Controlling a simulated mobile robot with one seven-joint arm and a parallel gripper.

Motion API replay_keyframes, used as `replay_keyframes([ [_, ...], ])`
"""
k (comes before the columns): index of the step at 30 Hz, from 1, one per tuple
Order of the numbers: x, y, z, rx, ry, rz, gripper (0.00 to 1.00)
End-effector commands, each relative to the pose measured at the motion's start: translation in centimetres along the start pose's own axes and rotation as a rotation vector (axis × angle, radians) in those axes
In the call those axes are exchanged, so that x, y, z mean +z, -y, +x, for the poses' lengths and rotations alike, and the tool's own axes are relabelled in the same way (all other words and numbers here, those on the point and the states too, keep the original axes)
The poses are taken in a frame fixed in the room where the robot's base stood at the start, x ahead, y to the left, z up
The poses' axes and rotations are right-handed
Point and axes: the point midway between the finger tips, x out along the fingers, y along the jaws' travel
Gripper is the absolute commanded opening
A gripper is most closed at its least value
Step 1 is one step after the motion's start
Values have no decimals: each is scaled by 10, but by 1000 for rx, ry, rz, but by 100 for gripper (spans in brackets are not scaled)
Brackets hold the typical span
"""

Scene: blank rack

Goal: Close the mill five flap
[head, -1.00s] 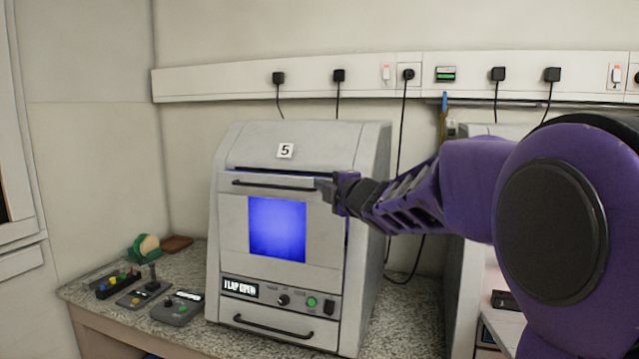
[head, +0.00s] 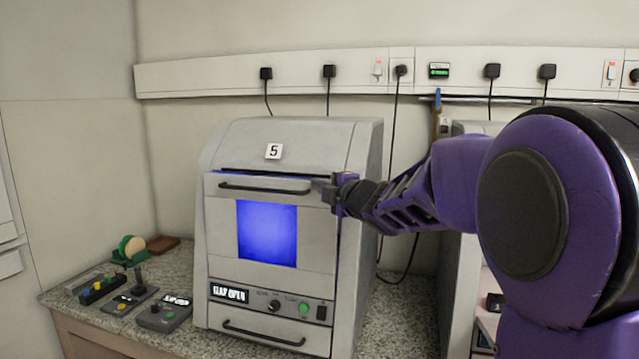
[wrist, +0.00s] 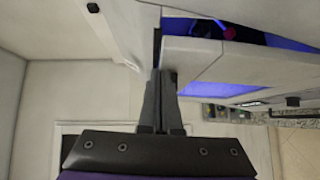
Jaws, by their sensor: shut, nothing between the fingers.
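Mill five (head: 245,135) is a grey cabinet with a "5" label on its upper front. Its flap (head: 318,225) has a dark bar handle (head: 265,189) and a window glowing blue. A dark gap runs above the flap, and the display (head: 230,293) appears to read "FLAP OPEN". My gripper (head: 326,190) is shut and empty at the flap's upper right corner, by the handle's right end. In the wrist view my gripper (wrist: 160,75) has its fingertips close to the flap's edge (wrist: 192,58); I cannot tell whether they touch. The blue-lit interior shows past the flap there.
A joystick box (head: 137,292), a small grey control box (head: 165,313) and a green tape dispenser (head: 131,249) stand on the speckled bench left of the mill. Another grey machine (head: 458,240) stands to the right, behind my arm. Power leads hang from the wall trunking (head: 210,77).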

Motion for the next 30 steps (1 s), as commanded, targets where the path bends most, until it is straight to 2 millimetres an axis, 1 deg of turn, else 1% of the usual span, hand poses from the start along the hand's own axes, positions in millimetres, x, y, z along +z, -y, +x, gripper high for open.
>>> replay_keyframes([
  [1, 3, -6, 2, -8, 1, 8, 0],
  [5, 9, -9, 9, -30, 2, 29, 0],
  [12, 16, -4, 15, -52, 2, 53, 0],
  [23, 15, -3, 15, -52, 2, 53, 0],
  [30, 5, -4, 17, -50, 1, 53, 0],
])
